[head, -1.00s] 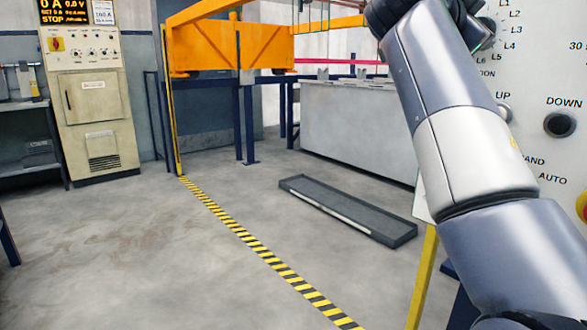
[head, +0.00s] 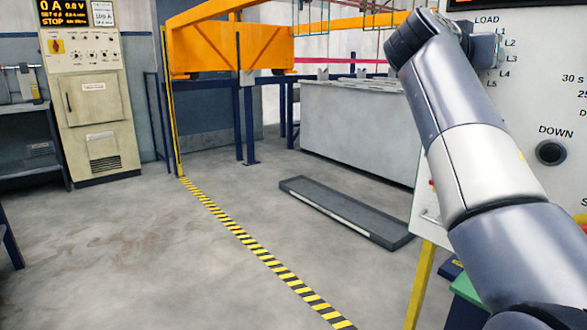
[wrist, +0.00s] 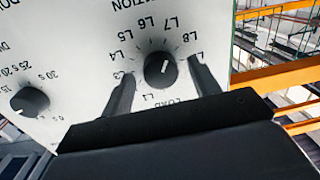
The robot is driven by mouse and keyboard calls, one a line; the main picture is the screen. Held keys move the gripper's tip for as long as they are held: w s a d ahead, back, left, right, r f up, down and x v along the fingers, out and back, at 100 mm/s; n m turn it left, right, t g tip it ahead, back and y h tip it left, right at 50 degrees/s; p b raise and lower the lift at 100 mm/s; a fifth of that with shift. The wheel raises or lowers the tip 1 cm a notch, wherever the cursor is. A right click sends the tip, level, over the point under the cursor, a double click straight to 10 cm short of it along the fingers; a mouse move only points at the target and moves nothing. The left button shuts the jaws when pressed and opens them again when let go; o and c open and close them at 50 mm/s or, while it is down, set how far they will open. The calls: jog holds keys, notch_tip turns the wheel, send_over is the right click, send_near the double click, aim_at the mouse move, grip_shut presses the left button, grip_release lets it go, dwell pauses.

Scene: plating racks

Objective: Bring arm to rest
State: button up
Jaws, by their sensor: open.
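Beyond the fingers is a black rotary knob (wrist: 161,70) with a white pointer line, on a pale control panel (wrist: 75,60). Marks such as L1 to L8 ring the knob. The panel looks upside down in this view, and I cannot tell how far the fingers are from it. In the head view my arm rises in front of the panel (head: 520,110) at the right.
A second knob (wrist: 30,101) with seconds marks sits on the panel. A DOWN button (head: 551,152) is right of my arm. A grey tray (head: 345,212) lies on the floor near a long grey tank (head: 350,125). Floor left of the striped line (head: 240,235) is mostly clear.

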jog(key=shift+w+r+n+g+p, duration=0.1)
jog(key=shift+n+g+p, duration=0.2)
jog(key=shift+n+p, duration=2.25)
jog(key=shift+n+g+p, duration=0.3)
jog(key=shift+n+p, duration=1.35)
jog(key=shift+n, duration=1.7)
jog(key=shift+a, duration=0.1)
